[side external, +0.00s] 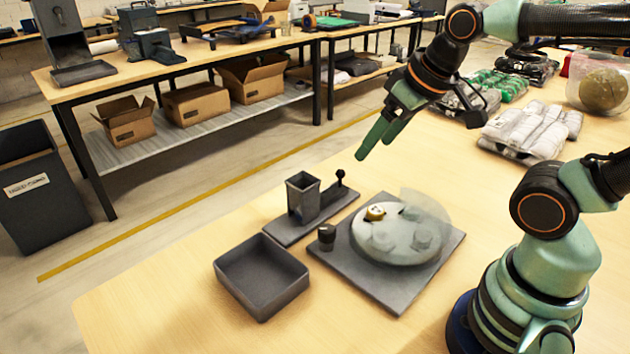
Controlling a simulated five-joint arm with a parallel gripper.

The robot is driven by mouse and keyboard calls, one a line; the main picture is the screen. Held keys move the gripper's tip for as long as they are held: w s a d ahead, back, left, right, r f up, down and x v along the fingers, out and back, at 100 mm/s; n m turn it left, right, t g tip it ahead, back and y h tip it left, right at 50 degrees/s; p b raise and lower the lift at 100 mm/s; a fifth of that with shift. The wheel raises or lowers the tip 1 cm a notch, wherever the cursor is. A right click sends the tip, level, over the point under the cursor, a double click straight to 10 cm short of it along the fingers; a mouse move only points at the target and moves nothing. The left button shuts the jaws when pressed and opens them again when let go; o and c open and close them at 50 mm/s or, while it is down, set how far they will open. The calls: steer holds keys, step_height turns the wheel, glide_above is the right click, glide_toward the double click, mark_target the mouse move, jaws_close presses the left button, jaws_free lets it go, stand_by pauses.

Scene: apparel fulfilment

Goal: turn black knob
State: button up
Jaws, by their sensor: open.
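A small black knob (327,236) stands upright at the left corner of a flat grey base plate (375,288). A round pale disc (391,256) sits on the same plate, with a small yellow piece (375,213) on it and a clear cover partly over it. My gripper (373,142) is in the air above and behind the plate, its green fingers pointing down and to the left.
A grey dispenser (303,197) with a black ball-topped lever (340,177) stands behind the knob. An empty grey tray (262,306) lies at the front left. The table's left part is bare.

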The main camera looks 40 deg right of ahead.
steer(key=w+a+f+m+g, duration=0.2)
steer(key=w+f+g, duration=0.1)
steer(key=w+f, duration=0.1)
steer(key=m+g, duration=0.2)
steer(key=g, duration=0.1)
glide_above(328, 229)
step_height(328, 229, down, 4)
step_height(328, 229, down, 13)
steer(key=shift+r, duration=0.2)
steer(key=shift+n, duration=0.3)
jaws_close()
